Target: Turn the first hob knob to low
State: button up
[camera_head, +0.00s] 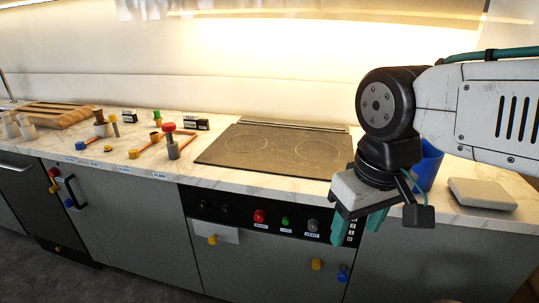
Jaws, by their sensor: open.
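The hob (275,148) is a dark cooktop with ring markings, set in the marble worktop. Below its front edge is a black control panel (243,216). Two dark knobs, a left one (196,207) and a second one (227,210), sit at the panel's left end; their settings are too dark to read. A red control (259,216), a green one (285,221) and a grey one (313,225) sit to their right, with small labels below. My gripper (358,224) is open and empty, its teal fingers pointing down in front of the panel's right end, well right of the dark knobs.
A blue container (427,166) stands behind my gripper, partly hidden. A pale flat block (482,194) lies on the right worktop. Several small objects and a wooden rack (50,113) are at left. A yellow knob (316,264) and a blue one (343,273) stick out below.

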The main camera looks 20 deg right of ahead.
aim_at(204, 204)
jog(key=z, duration=0.5)
jog(key=k, duration=0.55)
jog(key=z, duration=0.65)
jog(key=i, duration=0.4)
jog(key=u, duration=0.7)
jog(key=i, duration=0.75)
jog(key=u, duration=0.5)
